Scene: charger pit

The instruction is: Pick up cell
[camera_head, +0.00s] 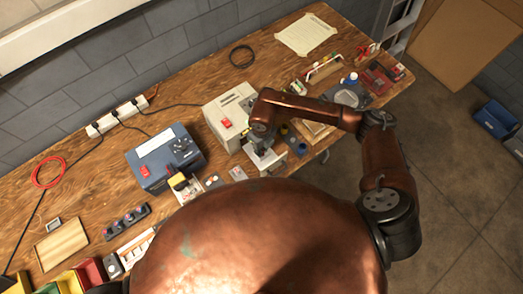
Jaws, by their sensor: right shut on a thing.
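My right gripper (261,143) hangs at the end of the copper-coloured arm that comes in from the right. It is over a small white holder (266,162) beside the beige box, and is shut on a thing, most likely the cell. The held thing is small and mostly hidden by the fingers, so I cannot tell whether it touches the holder. My left gripper is not in view.
A blue charger-like unit (160,140) and a beige box (222,112) with a red switch stand on the wooden table. A power strip (118,116) lies behind. Small cups (302,149) sit right of my gripper. Coloured bins (88,272) stand front left.

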